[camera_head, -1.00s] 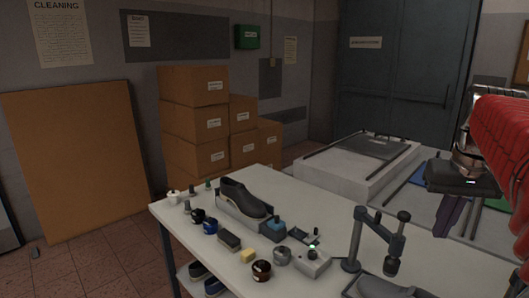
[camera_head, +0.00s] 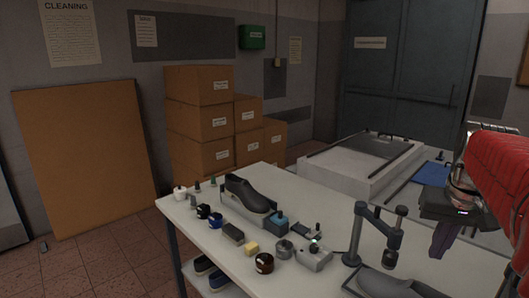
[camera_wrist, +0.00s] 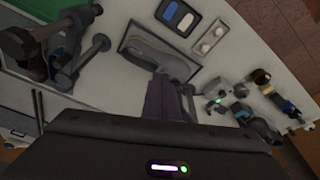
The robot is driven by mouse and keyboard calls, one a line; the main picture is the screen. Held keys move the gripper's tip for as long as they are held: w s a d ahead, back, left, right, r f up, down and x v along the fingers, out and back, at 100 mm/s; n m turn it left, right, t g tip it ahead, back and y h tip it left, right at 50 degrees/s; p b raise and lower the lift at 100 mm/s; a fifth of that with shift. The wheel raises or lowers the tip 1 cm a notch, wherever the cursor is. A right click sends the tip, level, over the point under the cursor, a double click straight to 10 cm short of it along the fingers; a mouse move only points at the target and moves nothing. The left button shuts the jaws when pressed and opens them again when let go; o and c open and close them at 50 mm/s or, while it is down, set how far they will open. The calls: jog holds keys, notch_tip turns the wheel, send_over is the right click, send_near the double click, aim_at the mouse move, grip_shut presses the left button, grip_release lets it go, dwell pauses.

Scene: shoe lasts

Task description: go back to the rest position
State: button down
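My gripper (camera_head: 445,238) hangs at the end of my red-sleeved arm on the right of the head view, above the far right side of the white table (camera_head: 335,227). In the wrist view my gripper (camera_wrist: 173,90) shows two purple-grey fingers with a narrow gap and nothing seen between them. It is empty. A dark shoe (camera_head: 245,191) sits on a grey block on the table, apart from my gripper. In the wrist view a grey shoe-shaped piece (camera_wrist: 155,52) lies in a shallow tray beyond the fingers.
A clamp-like stand (camera_head: 357,235) rises from the table's right part. Small jars, a brush (camera_head: 232,232) and a yellow block (camera_head: 252,248) line the near edge. A low white platform (camera_head: 365,165) stands behind. Cardboard boxes (camera_head: 205,120) are stacked at the back left.

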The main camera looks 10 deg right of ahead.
jog(key=s+a+f+n+t, duration=0.1)
jog(key=s+a+f, duration=0.3)
jog(key=a, duration=0.9)
jog(key=s+a+f+n+t+y, duration=0.1)
jog(key=s+a+f+n, duration=0.3)
jog(key=a, duration=0.9)
jog(key=shift+s+a+f+n+t, duration=0.25)
jog(key=shift+s+f+t, duration=0.25)
jog(key=shift+s+f, duration=0.35)
